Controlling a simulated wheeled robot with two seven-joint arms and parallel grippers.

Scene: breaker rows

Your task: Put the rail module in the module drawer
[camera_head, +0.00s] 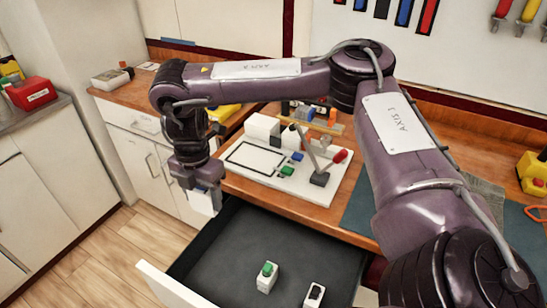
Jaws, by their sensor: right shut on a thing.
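My right gripper (200,187) points down at the left edge of the open module drawer (225,255). It is shut on a pale block, which I take to be the rail module (205,204); the fingers and wrist hide much of it. The block is held up, apart from the drawer floor, near the drawer's left wall. The drawer is pulled out below the counter and has a dark grey floor. My left gripper is not in view.
A white module with a green top (267,277) and one with a black top (313,295) stand in the drawer's front part. The rest of its floor looks clear. A white board (270,180) with blocks and a red-handled lever (339,157) lies on the counter above.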

